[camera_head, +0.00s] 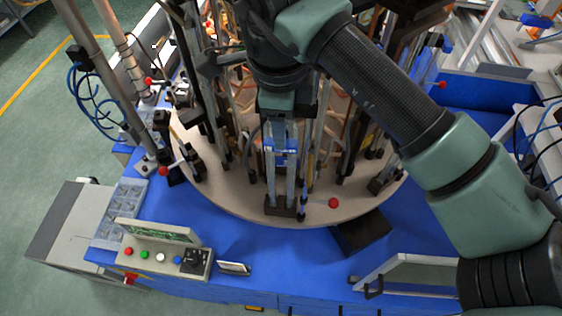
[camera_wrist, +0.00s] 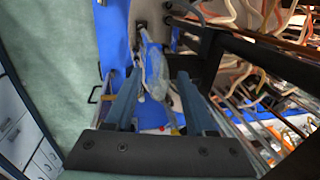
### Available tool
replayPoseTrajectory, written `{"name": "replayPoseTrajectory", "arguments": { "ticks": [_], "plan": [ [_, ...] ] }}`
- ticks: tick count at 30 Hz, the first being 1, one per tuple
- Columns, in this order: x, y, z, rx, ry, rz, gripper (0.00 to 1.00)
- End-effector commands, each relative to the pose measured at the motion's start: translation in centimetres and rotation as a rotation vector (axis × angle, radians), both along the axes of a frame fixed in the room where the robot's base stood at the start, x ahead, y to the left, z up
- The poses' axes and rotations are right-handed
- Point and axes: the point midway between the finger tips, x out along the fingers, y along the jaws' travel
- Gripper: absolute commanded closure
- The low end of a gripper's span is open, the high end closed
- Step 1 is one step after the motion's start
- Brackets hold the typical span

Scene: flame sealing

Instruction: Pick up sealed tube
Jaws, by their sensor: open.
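In the wrist view, the two blue-grey fingers of my gripper (camera_wrist: 158,80) stand apart. A pale, translucent, elongated thing (camera_wrist: 156,72), perhaps the sealed tube, shows in the gap between them and beyond their tips. I cannot tell how far it is from the fingers, and no contact is clear. In the head view, my gripper (camera_head: 280,146) points down over the front of the round machine table, in front of an upright metal holder. I cannot make out a sealed tube for certain there, among the rods and the arm.
The round beige turntable (camera_head: 245,203) carries many upright rods, clamps and orange hoses close around the gripper. A control box (camera_head: 160,250) with coloured buttons stands at the front left on the blue bench (camera_head: 310,260). A white-framed panel (camera_head: 410,270) stands at the front right.

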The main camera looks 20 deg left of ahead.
Motion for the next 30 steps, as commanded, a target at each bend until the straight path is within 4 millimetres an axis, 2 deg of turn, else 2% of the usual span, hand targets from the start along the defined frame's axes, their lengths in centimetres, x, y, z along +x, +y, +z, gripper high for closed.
{"name": "replayPoseTrajectory", "arguments": {
  "ticks": [2, 3, 12, 30],
  "plan": [
    [0.01, -0.01, -0.02, 0.000, 0.000, 0.000, 0.45],
    [0.00, -0.01, -0.01, 0.000, 0.000, 0.000, 0.48],
    [-0.02, 0.01, 0.02, 0.000, 0.000, 0.000, 1.00],
    [-0.01, 0.01, 0.05, 0.001, 0.000, 0.000, 1.00]
  ]
}}
